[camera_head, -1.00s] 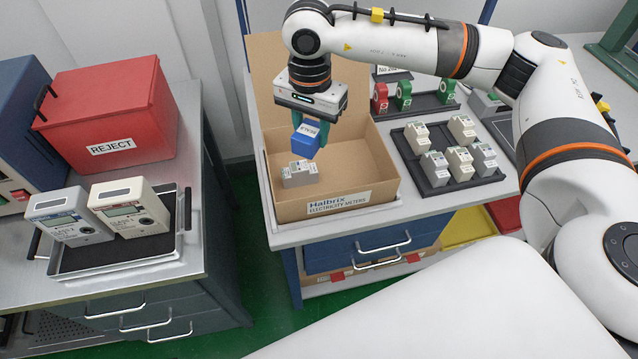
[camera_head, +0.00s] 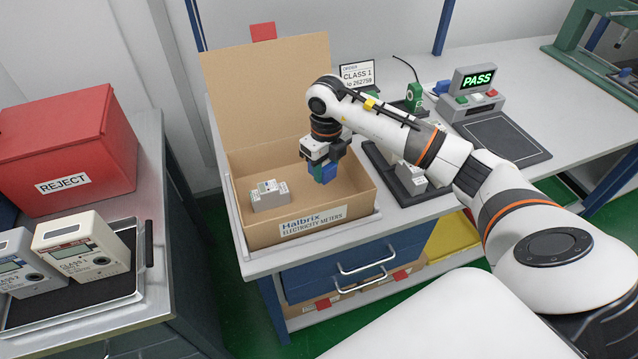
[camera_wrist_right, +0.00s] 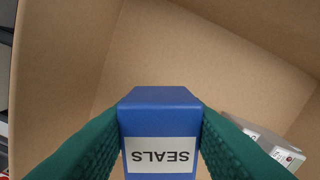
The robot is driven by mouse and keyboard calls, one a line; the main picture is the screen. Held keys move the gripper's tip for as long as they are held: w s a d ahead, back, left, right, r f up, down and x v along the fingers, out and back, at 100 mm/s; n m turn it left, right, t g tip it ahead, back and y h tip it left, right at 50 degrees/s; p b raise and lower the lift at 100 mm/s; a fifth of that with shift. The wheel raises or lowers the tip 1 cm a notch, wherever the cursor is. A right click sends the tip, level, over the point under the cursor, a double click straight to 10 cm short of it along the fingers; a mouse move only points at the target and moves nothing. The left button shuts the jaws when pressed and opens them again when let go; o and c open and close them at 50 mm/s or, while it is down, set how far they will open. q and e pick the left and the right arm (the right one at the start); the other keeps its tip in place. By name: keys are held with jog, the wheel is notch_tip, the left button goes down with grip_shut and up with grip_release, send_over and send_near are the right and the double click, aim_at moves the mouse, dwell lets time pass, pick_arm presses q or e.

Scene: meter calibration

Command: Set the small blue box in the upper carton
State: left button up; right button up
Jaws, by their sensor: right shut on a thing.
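The small blue box (camera_head: 324,172), labelled SEALS, is held by my right gripper (camera_head: 322,163). In the right wrist view the blue box (camera_wrist_right: 160,125) sits between the two green fingers, which press on its sides. The open upper carton (camera_head: 314,224), marked Halbrix Electricity Meters, stands on the bench with its flap raised at the back. The gripper holds the blue box over the right part of the carton; whether it touches the carton floor I cannot tell. A grey meter (camera_head: 269,195) stands inside the carton at the left. My left gripper is out of view.
A red REJECT box (camera_head: 65,150) and a tray (camera_head: 90,300) with two meters are on the left bench. A dark rack with meters (camera_head: 400,183) is right of the carton, partly behind my arm. A tester (camera_head: 474,95) shows PASS.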

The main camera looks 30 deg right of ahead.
aim_at(325, 192)
notch_tip(325, 192, down, 5)
jog(key=shift+r, duration=0.2)
jog(key=shift+f, duration=0.25)
jog(key=shift+f, duration=0.1)
jog(key=o, duration=1)
jog(key=shift+r+p, duration=0.3)
notch_tip(325, 192, up, 12)
jog(key=shift+f+b, duration=0.15)
jog(key=shift+b, duration=0.75)
